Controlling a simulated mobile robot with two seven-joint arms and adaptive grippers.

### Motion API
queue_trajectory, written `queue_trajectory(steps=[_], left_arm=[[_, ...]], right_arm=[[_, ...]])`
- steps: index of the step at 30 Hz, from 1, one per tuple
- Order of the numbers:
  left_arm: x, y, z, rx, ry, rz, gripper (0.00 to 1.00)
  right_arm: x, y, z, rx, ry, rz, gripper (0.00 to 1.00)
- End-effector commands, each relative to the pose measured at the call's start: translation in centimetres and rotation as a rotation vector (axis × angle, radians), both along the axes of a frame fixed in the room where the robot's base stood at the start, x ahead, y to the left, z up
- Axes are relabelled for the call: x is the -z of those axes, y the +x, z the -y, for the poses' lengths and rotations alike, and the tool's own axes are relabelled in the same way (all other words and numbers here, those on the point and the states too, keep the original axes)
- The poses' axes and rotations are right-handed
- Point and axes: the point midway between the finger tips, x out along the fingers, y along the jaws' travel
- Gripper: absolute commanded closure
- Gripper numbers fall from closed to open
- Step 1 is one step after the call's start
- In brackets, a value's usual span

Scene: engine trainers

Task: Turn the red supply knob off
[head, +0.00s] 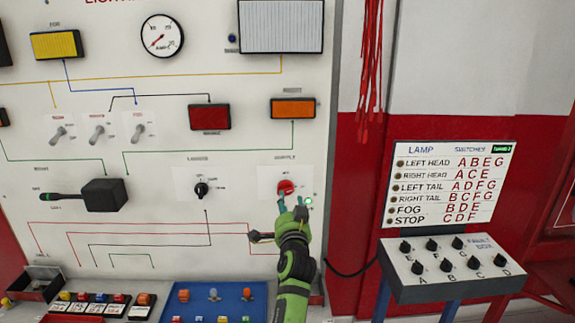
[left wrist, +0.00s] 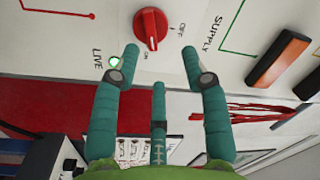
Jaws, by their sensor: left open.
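The red supply knob (head: 287,187) sits on the upright white panel, right of centre in the head view. In the left wrist view the red knob (left wrist: 151,27) is large at the top, and its lower end points towards the ON mark, with OFF to its right. My left gripper (head: 292,206) is open and empty just below the knob. In the wrist view the teal fingers of my left gripper (left wrist: 160,52) are spread, with the knob just beyond the tips, nearer the left one. No contact is visible. My right gripper is out of view.
A green LIVE lamp (head: 308,201) is lit beside the knob. The black lights knob (head: 201,190) is to the left, and an orange lamp (head: 293,108) is above. A fault box (head: 450,265) with several black knobs stands at the right. A blue tray (head: 258,300) is below.

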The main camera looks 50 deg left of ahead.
Motion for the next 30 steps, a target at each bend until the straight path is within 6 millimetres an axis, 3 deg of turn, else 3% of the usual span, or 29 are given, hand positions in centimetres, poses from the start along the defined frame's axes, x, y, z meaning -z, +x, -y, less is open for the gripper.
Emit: queue_trajectory(steps=[1, 6, 11, 24, 30], left_arm=[[-1.0, -0.1, 0.0, 0.003, 0.046, -0.088, 0.55], [0.3, -0.4, 0.2, 0.014, 0.166, -0.283, 0.55], [0.9, -0.2, -0.1, 0.016, 0.198, -0.335, 0.55], [1.0, 3.5, -4.2, 0.014, 0.198, -0.331, 0.55], [1.0, 4.2, -5.0, 0.016, 0.196, -0.330, 0.55]], right_arm=[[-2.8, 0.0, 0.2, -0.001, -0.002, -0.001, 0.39], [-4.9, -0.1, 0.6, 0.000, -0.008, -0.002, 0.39], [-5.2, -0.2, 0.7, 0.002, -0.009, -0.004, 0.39], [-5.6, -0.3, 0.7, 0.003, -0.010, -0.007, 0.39], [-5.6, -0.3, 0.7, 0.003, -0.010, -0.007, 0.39]])
